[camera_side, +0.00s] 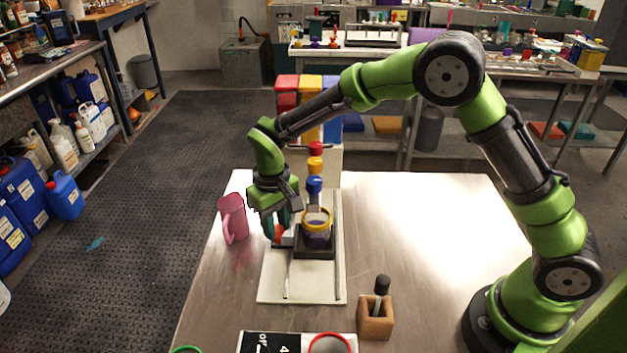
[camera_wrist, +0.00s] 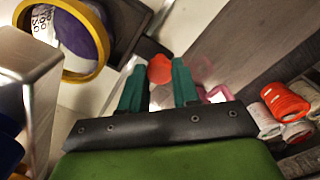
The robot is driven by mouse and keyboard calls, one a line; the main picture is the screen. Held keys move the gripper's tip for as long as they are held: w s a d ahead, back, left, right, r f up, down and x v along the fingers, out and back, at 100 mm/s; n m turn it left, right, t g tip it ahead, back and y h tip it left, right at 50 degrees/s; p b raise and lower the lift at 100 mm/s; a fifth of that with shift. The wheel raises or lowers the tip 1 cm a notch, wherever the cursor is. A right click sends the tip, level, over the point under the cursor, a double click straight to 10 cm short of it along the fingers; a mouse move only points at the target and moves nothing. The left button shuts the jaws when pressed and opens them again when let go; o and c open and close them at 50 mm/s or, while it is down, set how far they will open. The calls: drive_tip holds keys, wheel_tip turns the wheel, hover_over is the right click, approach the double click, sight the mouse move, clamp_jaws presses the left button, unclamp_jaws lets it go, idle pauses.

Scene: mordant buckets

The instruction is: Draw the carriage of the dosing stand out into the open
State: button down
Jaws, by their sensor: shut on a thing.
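The dosing stand has a white base plate (camera_side: 270,289) with two rails and a white column at the back, topped by red, yellow and blue blocks. Its dark carriage (camera_side: 314,253) sits on the rails, bearing a yellow-rimmed jar (camera_side: 317,229) with purple contents. The jar stands by the blue tap (camera_side: 314,186). A red knob (camera_side: 278,232) projects from the carriage's left side. My gripper (camera_side: 274,228) is at that knob, fingers pointing down. In the wrist view, the teal fingers of my gripper (camera_wrist: 158,86) are on either side of the red knob (camera_wrist: 160,68), shut on it.
A pink jug (camera_side: 233,218) stands close left of my gripper. A wooden block (camera_side: 375,321) holding a dark-handled tool stands front right of the stand. A red ring (camera_side: 330,343) and a printed sheet (camera_side: 257,342) lie at the front. The table's right side is clear.

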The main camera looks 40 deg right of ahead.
drive_tip(key=s+a, duration=0.7)
drive_tip(key=shift+a, duration=0.1)
drive_tip(key=c, duration=0.9)
unclamp_jaws()
drive_tip(key=shift+o, duration=0.4)
drive_tip(key=shift+r, duration=0.15)
drive_tip(key=shift+w+r, duration=0.1)
drive_tip(key=shift+r, duration=0.25)
wheel_tip(320, 180, up, 16)
